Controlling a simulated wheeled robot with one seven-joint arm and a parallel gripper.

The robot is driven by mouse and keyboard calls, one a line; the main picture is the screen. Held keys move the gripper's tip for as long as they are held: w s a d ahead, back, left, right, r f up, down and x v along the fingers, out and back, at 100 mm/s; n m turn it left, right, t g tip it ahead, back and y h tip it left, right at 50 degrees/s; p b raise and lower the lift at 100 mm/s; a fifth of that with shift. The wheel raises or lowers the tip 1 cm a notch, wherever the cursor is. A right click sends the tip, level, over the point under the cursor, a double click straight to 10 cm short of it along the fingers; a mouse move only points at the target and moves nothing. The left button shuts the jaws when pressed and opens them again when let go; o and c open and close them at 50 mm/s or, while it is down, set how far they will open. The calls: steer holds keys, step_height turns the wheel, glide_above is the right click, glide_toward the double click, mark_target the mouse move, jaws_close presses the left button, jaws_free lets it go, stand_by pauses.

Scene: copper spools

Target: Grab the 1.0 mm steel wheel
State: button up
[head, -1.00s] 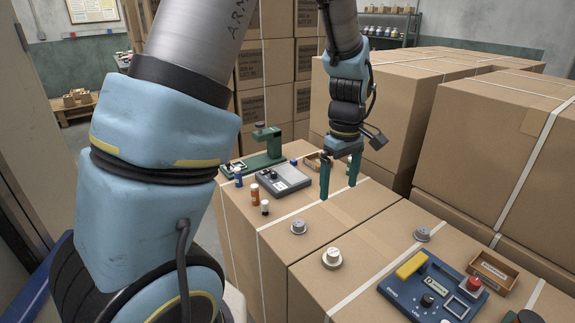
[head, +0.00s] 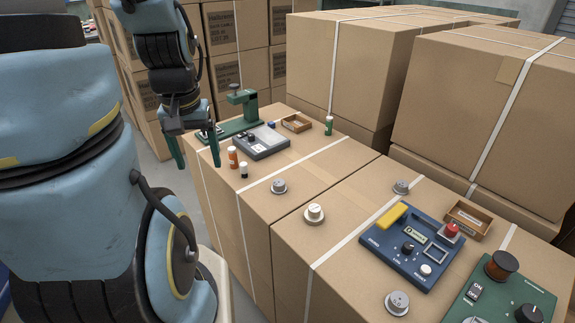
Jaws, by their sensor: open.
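Several small wheels stand on the carton tops. One grey metal wheel (head: 279,186) is on the left carton. A cream-topped wheel (head: 314,213) is near the seam between the cartons. Another grey wheel (head: 401,187) stands behind the blue device, and a grey wheel (head: 397,303) with a printed number is at the front. The markings are too small to tell which is the 1.0 mm steel one. My gripper (head: 198,163) points down with its green fingers apart and empty. It is at the carton's far left edge, left of all the wheels.
A blue device (head: 380,238) with knobs and a green device (head: 490,305) fill the right side. Taller cartons (head: 490,110) rise behind.

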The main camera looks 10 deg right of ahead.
steer(key=d+f+m+y+b, duration=0.6)
steer(key=d+f+m+b, duration=0.7)
steer(key=m, duration=0.3)
steer(key=d+f+m+t+y+b, duration=0.1)
steer(key=d+f+m+t+b, duration=0.1)
steer(key=d+m+t+b, duration=1.15)
steer(key=n+g+p, duration=0.1)
steer(key=g+p, duration=0.2)
steer(key=g, duration=0.1)
glide_toward(307, 209)
steer(key=shift+w+a+f+t, duration=0.15)
steer(key=shift+w+a+t, duration=0.1)
steer(key=shift+w+a, duration=0.45)
steer(key=shift+x, duration=3.85)
steer(key=shift+d+f, duration=0.1)
steer(key=shift+c, duration=0.2)
